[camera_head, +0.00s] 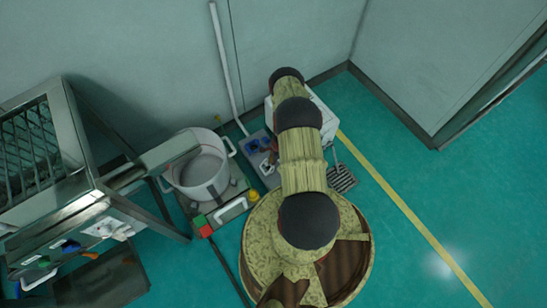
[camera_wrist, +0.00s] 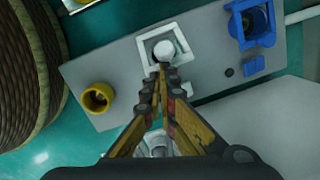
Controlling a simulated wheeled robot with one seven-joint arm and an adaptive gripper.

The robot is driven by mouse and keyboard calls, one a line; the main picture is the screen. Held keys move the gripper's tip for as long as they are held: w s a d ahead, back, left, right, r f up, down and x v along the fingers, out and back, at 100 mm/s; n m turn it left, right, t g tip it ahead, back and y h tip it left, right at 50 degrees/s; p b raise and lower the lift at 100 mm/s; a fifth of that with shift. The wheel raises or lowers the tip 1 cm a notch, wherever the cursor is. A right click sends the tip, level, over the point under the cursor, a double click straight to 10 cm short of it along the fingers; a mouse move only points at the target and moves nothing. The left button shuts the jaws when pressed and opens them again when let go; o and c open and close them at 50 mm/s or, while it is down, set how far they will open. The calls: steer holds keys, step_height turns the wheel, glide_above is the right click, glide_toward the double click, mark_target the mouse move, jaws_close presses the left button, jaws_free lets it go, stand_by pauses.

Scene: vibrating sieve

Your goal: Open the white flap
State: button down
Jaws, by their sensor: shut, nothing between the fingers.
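A grey panel box (camera_wrist: 125,60) fills the upper part of the wrist view. On it is a white square fitting (camera_wrist: 187,36) with a round white part (camera_wrist: 164,49) in its middle, which looks like the white flap; whether it is closed cannot be told. My gripper (camera_wrist: 162,72) is shut and empty, with its tips just below the round white part. They overlap its lower edge in the picture; contact cannot be told. In the head view the panel box (camera_head: 250,141) is partly hidden by my arm, and the white flap is not clearly seen.
A blue socket (camera_wrist: 250,22) sits right of the white fitting, and a yellow socket (camera_wrist: 98,97) sits lower left. In the head view a large metal pot (camera_head: 203,172) stands left of the box, by the metal machine (camera_head: 75,215). Green floor (camera_head: 440,180) is clear at right.

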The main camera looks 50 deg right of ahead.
mark_target(267, 169)
steer(key=shift+w+a+r+h+p, duration=0.1)
steer(key=shift+a+r+h+p, duration=0.15)
steer(key=shift+h+p, duration=0.6)
steer(key=shift+a+r+g+p, duration=0.2)
steer(key=shift+a+g+p, duration=0.1)
steer(key=shift+p, duration=1)
steer(key=shift+w+a+r+h+p, duration=0.2)
steer(key=shift+a+h+p, duration=0.15)
steer(key=shift+p, duration=0.45)
steer(key=shift+w+a+r+p, duration=0.15)
steer(key=shift+w+a+p, duration=0.05)
steer(key=shift+a+p, duration=0.5)
steer(key=shift+w+a+h, duration=0.1)
steer(key=shift+a+h, duration=0.2)
steer(key=w+a+g+h+b, duration=0.1)
steer(key=w+a+h+b, duration=0.1)
steer(key=a+b, duration=0.4)
steer(key=shift+a+f+h+b, duration=0.15)
steer(key=shift+f+h+b, duration=0.3)
steer(key=shift+h, duration=0.45)
steer(key=shift+r, duration=0.1)
steer(key=shift+r+g, duration=0.15)
steer(key=shift+g, duration=0.15)
